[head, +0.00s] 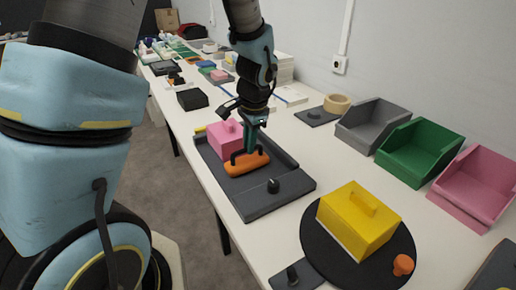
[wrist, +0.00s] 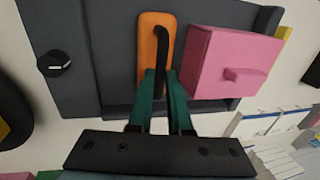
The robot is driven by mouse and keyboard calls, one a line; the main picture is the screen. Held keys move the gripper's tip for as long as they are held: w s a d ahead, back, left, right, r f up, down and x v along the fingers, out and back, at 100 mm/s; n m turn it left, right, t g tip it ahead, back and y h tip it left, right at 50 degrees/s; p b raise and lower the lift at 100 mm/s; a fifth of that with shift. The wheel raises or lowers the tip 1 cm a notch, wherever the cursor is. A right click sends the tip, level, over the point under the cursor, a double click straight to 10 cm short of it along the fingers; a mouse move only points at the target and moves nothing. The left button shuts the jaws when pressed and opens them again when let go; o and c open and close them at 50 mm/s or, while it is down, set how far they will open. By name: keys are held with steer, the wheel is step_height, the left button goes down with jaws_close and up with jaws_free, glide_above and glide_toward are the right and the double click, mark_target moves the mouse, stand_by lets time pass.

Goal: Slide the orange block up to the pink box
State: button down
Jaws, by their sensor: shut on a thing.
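The orange block (head: 247,163) with a black handle lies on a dark grey tray (head: 260,201). The pink box (head: 226,141) stands on the same tray, just behind it. In the wrist view the orange block (wrist: 153,50) is left of the pink box (wrist: 232,62), with a narrow gap near the handle. My gripper (head: 252,148) is over the orange block, and its green fingers (wrist: 163,85) are shut on the block's black handle (wrist: 163,55). The fingers hide part of the block's near end.
A black knob (head: 273,185) stands on the tray's near part. A yellow box (head: 357,219) sits on a round black turntable (head: 318,246) at the front. Grey (head: 371,126), green (head: 420,153) and pink (head: 476,188) bins line the right side, by the wall.

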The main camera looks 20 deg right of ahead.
steer(key=w, duration=0.2)
steer(key=shift+w+a, duration=0.2)
steer(key=shift+w, duration=0.1)
steer(key=c, duration=0.8)
jaws_free()
steer(key=shift+c, duration=0.2)
step_height(320, 180, up, 11)
steer(key=s, duration=0.2)
steer(key=shift+d+f+b, duration=0.15)
steer(key=shift+d+b, duration=0.05)
steer(key=shift+b, duration=0.25)
